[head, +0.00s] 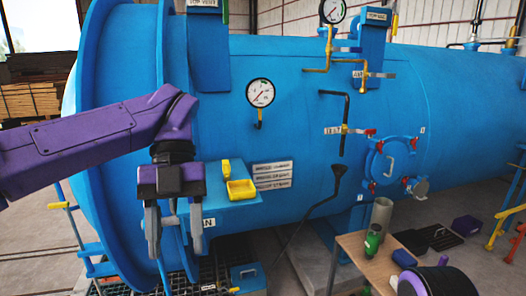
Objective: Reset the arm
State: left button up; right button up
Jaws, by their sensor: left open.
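My left arm (90,135) is purple and comes in from the left, bent downward at its wrist. My left gripper (174,250) points down with its two grey fingers apart and nothing between them. It hangs in front of the blue autoclave (310,130), near its large left ring, and left of a small blue shelf. The ring and part of the shelf's left side are partly hidden behind it. My right gripper is not in view.
Gauges, valves and a small round hatch (390,163) are on the autoclave.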

pick_arm(q)
jog(key=w+a+f+m+t+y+b, duration=0.1)
jog(key=w+a+f+m+t+y, duration=0.45)
jog(key=f, duration=0.55)
jog(key=w+a+f+m+t+y+b, duration=0.1)
jog(key=w+a+f+m+t+y, duration=0.2)
jog(key=w+a+f+t+y, duration=0.6)
notch_tip(320, 180, down, 14)
jog(key=s+d+f+m+h+b, duration=0.1)
jog(key=d+m+h, duration=0.1)
jog(key=m+h, duration=0.5)
jog(key=s+f+m+h+b, duration=0.2)
jog(key=s+f+m, duration=0.9)
jog(key=f, duration=0.4)
jog(key=s+a+f+m+g+b, duration=0.1)
jog(key=s+f, duration=0.4)
jog(key=s, duration=0.5)
jog(key=s+a+f+m+g+b, duration=0.2)
jog(key=s+f, duration=0.4)
jog(key=s, duration=0.5)
jog(key=shift+s+a+f+m+g+h, duration=0.3)
jog(key=shift+a+m+g+h, duration=0.15)
jog(key=shift+a+m+g, duration=0.65)
jog(key=shift+w+d, duration=0.1)
jog(key=shift+d, duration=0.15)
